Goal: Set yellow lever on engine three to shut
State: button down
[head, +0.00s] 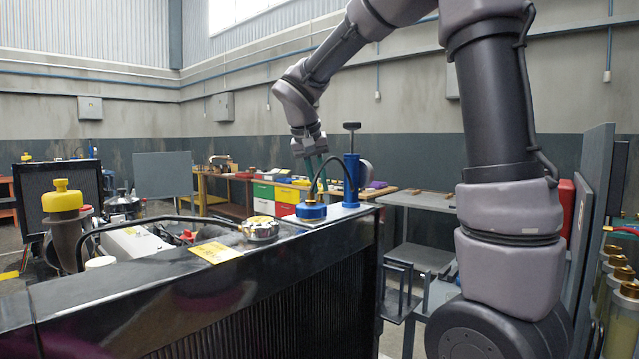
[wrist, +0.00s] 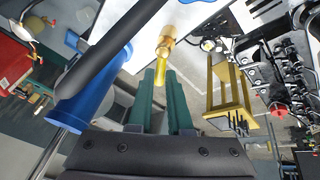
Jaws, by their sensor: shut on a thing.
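A yellow lever (wrist: 159,77) with a brass-coloured fitting (wrist: 165,46) shows at the upper middle of the wrist view. My gripper (wrist: 162,78) has two green fingers, and they are closed on the lever, one on each side. No engine number can be read, and I cannot tell whether the lever stands at open or shut.
A blue hand pump (head: 351,180) and a blue cap (head: 312,211) with a black hose stand close to my gripper. The pump's blue cylinder (wrist: 97,88) and a black bar lie just left of my fingers in the wrist view. A yellow bracket (wrist: 228,92) is to the right.

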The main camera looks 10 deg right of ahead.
jog(key=n+y, duration=0.1)
jog(key=n, duration=0.2)
jog(key=a+n+y, duration=0.1)
jog(key=n, duration=0.3)
jog(key=a+n+t+y, duration=0.1)
jog(key=n+y, duration=0.1)
jog(key=n, duration=0.1)
jog(key=shift+s, duration=0.4)
jog(key=shift+a+n, duration=0.1)
jog(key=shift+n, duration=0.3)
jog(key=c, duration=0.8)
grip_release()
jog(key=shift+c, duration=0.2)
jog(key=v, duration=1)
jog(key=shift+s+r, duration=0.25)
jog(key=shift+r, duration=0.1)
